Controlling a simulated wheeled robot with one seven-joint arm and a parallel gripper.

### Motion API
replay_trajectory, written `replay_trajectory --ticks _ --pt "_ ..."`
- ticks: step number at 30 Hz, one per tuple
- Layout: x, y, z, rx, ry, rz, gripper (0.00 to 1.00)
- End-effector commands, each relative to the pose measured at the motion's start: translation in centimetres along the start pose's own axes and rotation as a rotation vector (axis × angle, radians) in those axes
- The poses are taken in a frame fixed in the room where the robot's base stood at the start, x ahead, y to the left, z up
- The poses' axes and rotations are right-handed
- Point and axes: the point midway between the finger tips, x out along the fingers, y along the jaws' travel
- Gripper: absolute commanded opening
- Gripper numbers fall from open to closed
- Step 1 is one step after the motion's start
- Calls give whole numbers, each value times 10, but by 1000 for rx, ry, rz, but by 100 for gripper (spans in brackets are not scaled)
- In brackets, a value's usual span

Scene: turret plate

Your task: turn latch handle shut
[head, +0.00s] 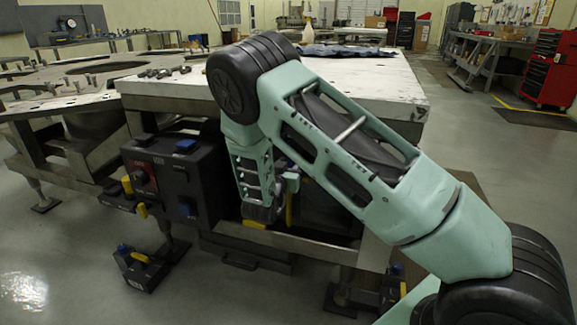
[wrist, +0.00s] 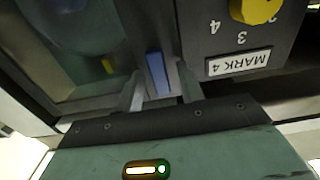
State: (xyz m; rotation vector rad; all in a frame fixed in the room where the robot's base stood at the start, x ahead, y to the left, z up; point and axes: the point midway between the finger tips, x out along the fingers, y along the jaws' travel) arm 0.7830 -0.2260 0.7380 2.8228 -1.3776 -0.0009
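A blue upright bar, apparently the latch handle (wrist: 158,72), shows in the wrist view on the front of a dark cabinet. It stands between the two fingertips of my gripper (wrist: 161,88). The grey fingers are apart, with a gap on both sides of the bar, and I see no clear contact. The bar's lower end is partly hidden near the fingers. In the head view my arm covers the place where the gripper works, so neither the fingertips nor this handle can be made out there.
In the wrist view, a yellow knob (wrist: 254,10) with numbers sits above a "MARK 4" label (wrist: 240,63) to the right. In the head view, a black control box (head: 168,175) stands left of my arm, beneath a white-topped table (head: 385,85). Grey floor is open to the right.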

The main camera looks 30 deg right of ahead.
Motion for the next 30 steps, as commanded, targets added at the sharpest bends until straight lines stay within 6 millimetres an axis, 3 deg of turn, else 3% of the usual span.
replay_trajectory --ticks 4,9,20,30 --pt "0 0 0 0 0 0 38" --pt "0 0 0 0 0 0 0" --pt "0 0 -1 -35 0 0 0" --pt "0 -2 -3 -253 1 -1 0"
